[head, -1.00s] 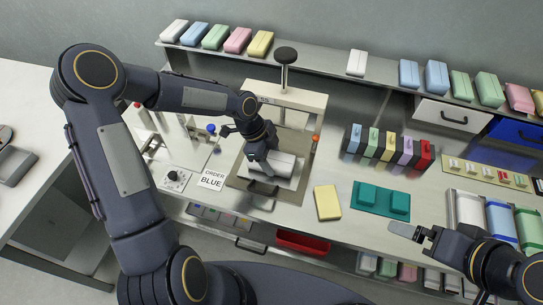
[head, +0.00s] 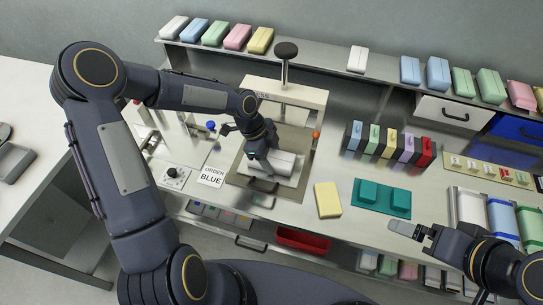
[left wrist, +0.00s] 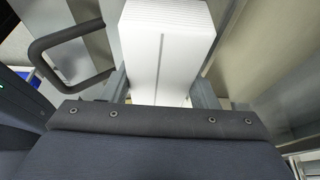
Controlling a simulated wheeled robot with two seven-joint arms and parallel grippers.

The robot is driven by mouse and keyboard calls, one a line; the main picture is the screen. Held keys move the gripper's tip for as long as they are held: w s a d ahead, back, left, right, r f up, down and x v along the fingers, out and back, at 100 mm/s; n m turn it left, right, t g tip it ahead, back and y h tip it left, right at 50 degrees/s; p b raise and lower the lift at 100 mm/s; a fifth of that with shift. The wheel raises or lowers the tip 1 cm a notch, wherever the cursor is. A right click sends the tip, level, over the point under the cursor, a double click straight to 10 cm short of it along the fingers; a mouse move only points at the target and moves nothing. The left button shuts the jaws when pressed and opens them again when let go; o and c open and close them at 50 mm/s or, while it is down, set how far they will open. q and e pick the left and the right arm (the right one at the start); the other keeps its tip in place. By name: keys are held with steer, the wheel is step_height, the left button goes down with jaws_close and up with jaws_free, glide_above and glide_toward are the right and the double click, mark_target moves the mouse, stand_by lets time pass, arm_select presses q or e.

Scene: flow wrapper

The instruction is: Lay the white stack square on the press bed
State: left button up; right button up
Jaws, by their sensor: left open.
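The white stack (head: 288,164) lies at the press bed (head: 240,178), under the press frame. In the left wrist view the white stack (left wrist: 168,45) is a pale block with fine sheet lines, seen between the two fingers. My left gripper (head: 262,166) is over the stack's left part, and it also shows in the left wrist view (left wrist: 160,90). It is open, with a finger on either side of the stack; contact is not clear.
The press frame (head: 310,97) with its black knob stands behind my left gripper. A dark handle (head: 263,186) is in front of the bed. A yellow pad (head: 328,199) and a teal fixture (head: 382,199) lie to the right.

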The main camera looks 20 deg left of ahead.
arm_select(q)
steer(key=o, duration=1)
steer(key=shift+o, duration=0.2)
steer(key=v, duration=0.7)
steer(key=shift+a+r+b, duration=0.15)
steer(key=shift+r+b, duration=0.15)
steer(key=shift+r, duration=0.1)
steer(key=s+a+r+n+t, duration=0.2)
steer(key=s+r+n, duration=0.3)
steer(key=s+n, duration=0.5)
steer(key=s+a+r+n+t, duration=0.2)
steer(key=s+r+n, duration=0.3)
steer(key=s+n, duration=0.5)
steer(key=shift+s+a+r+t+y, duration=0.25)
steer(key=shift+s+t+y, duration=0.15)
steer(key=shift+s+t, duration=0.6)
